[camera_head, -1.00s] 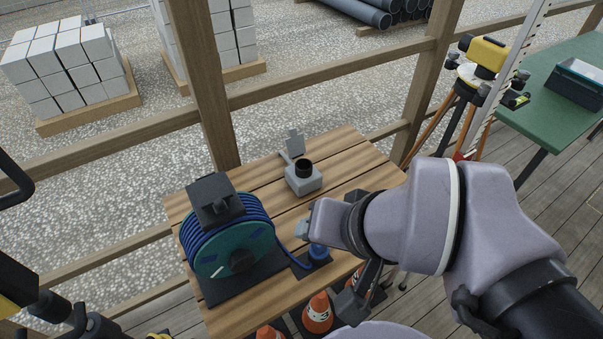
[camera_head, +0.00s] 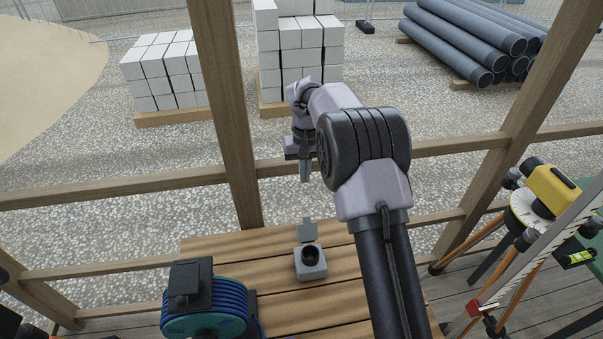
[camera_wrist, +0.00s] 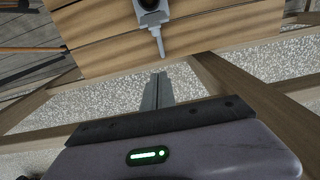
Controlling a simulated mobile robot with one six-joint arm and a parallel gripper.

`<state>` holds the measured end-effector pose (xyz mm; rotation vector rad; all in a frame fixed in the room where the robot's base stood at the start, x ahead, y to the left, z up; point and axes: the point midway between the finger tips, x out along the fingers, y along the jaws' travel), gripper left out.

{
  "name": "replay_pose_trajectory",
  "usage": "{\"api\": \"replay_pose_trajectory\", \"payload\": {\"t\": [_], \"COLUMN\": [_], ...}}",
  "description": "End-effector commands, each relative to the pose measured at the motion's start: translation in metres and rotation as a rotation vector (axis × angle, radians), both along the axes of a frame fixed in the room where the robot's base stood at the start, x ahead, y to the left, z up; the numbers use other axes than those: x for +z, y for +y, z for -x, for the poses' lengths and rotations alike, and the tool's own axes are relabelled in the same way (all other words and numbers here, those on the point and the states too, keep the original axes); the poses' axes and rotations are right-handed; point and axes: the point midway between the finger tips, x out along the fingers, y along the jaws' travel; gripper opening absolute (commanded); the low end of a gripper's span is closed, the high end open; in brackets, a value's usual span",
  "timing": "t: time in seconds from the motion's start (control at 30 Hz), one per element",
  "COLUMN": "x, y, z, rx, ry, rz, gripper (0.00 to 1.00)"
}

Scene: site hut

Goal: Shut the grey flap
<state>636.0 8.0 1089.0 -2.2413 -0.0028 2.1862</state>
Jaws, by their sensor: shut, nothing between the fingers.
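The grey flap (camera_head: 307,230) stands raised at the far side of a small grey box (camera_head: 311,270) on the wooden table, leaving the box's round dark opening uncovered. In the wrist view the box (camera_wrist: 168,15) is at the top edge, partly cut off, and the flap (camera_wrist: 157,38) shows as a narrow strip pointing toward my fingers. My gripper (camera_head: 305,172) is shut and empty, pointing down above and beyond the flap. Its fingertips (camera_wrist: 157,80) are apart from the flap in the wrist view.
A blue hose or cable reel (camera_head: 205,318) stands on the table (camera_head: 265,252) left of the box. A wooden post (camera_head: 228,120) and rail (camera_head: 110,192) run behind the table, close to my arm. A yellow instrument on a tripod (camera_head: 550,190) stands at right.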

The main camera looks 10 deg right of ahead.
Motion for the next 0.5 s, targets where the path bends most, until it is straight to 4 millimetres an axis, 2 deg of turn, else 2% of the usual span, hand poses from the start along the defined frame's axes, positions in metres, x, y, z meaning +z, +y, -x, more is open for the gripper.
{"api": "replay_pose_trajectory", "payload": {"t": [0.17,0.5], "x": [-0.024,-0.098], "y": [0.000,0.000], "z": [-0.004,-0.004], "rx": [0.009,0.006], "ry": [0.010,0.011], "rz": [0.005,0.003], "gripper": [0.00,0.00]}}
